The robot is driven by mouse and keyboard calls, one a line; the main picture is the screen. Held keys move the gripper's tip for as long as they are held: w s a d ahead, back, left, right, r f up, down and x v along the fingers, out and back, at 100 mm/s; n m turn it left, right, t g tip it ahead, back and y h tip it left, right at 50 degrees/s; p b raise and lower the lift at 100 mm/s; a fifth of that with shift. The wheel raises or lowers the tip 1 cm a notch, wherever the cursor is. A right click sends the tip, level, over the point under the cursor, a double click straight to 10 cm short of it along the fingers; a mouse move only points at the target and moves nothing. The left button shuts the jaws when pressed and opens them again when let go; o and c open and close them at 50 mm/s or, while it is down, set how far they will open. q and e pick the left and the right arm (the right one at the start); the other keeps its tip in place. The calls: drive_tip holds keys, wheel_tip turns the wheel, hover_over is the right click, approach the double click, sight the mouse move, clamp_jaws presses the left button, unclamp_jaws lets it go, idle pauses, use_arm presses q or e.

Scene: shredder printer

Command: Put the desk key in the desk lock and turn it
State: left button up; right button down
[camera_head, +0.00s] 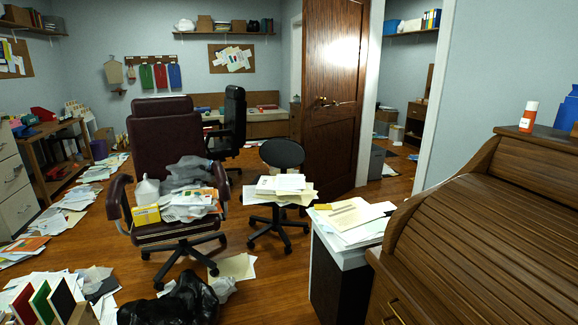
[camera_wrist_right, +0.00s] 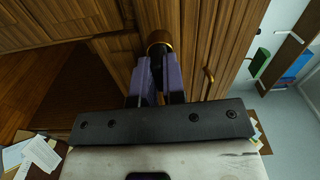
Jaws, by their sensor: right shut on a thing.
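The brown wooden roll-top desk (camera_head: 490,235) fills the right side of the head view. Its slatted wood front (camera_wrist_right: 205,35) also fills much of the right wrist view. A round dark piece with a brass rim (camera_wrist_right: 158,40), which looks like the desk lock, is at the wood front, just beyond my right fingertips. My right gripper (camera_wrist_right: 157,66) points at it, with its two purple fingers close together. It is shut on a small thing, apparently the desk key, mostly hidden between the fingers. I cannot tell whether the key is in the lock. My left gripper is not in view.
A white-topped cabinet with papers (camera_head: 345,225) stands beside the desk. Chairs and scattered papers crowd the floor.

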drive_tip(key=shift+f+m+b, duration=0.2)
drive_tip(key=shift+m+b, duration=1.3)
drive_tip(key=shift+m, duration=0.1)
drive_tip(key=shift+m+b, duration=0.8)
drive_tip(key=shift+m, duration=0.2)
drive_tip(key=shift+r, duration=0.15)
drive_tip(key=shift+m, duration=0.3)
drive_tip(key=shift+m+b, duration=0.3)
drive_tip(key=shift+b, duration=0.4)
drive_tip(key=shift+m+b, duration=0.7)
drive_tip(key=shift+b, duration=0.05)
drive_tip(key=shift+m+b, duration=1.8)
drive_tip(key=shift+b, duration=0.15)
